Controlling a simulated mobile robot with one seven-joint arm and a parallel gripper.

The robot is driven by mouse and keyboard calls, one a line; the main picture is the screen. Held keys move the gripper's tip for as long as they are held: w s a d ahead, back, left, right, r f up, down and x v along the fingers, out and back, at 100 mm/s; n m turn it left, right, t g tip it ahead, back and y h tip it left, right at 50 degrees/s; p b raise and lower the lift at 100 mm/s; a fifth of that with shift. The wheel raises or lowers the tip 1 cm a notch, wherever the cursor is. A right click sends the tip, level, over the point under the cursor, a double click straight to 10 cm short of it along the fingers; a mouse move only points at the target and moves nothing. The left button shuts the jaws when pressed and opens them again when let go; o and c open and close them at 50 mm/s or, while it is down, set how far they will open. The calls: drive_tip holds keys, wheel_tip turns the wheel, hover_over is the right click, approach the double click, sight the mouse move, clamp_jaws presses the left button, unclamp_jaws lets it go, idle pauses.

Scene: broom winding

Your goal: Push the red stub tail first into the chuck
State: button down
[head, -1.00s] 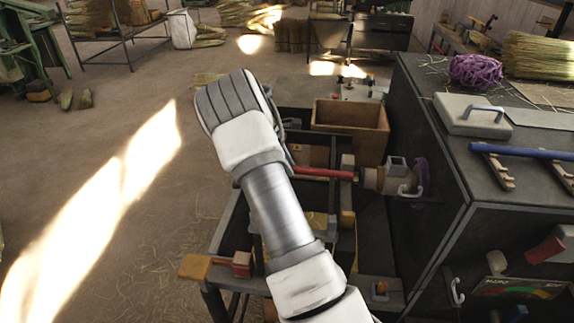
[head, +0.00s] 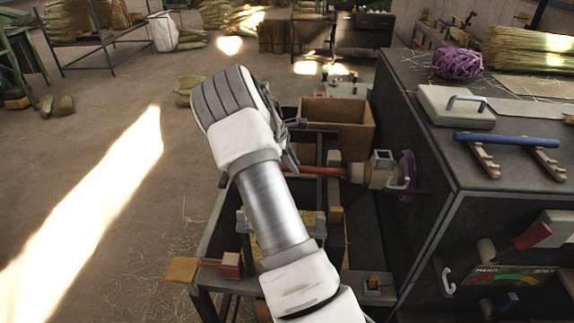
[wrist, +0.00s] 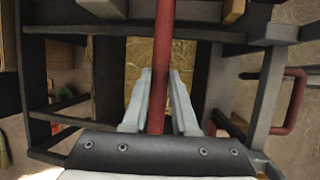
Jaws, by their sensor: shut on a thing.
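The red stub (head: 324,171) lies roughly level between my gripper and the chuck in the head view. My gripper (wrist: 160,76) is shut on it; in the wrist view the stub (wrist: 160,60) runs between the two grey fingers and out of the top of the picture. The chuck (head: 364,173), a tan and grey cylinder with a grey block and a handle, sits on the side of the dark machine. The stub's right end meets the chuck's left face; I cannot tell how far it is inside. My arm hides the stub's left end.
A dark frame (head: 213,240) with slots and bars stands beneath my gripper. A wooden box (head: 338,118) stands behind it. The dark machine (head: 420,190) rises at right, carrying a blue bar (head: 506,140) on wooden racks and purple twine (head: 457,63). Open floor lies left.

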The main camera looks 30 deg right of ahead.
sight(316, 168)
drive_tip(key=shift+s+d, duration=0.85)
drive_tip(key=shift+d, duration=0.3)
drive_tip(key=shift+s+d, duration=0.85)
drive_tip(key=shift+d, duration=0.3)
drive_tip(key=shift+s+d, duration=0.1)
drive_tip(key=c, duration=0.6)
unclamp_jaws()
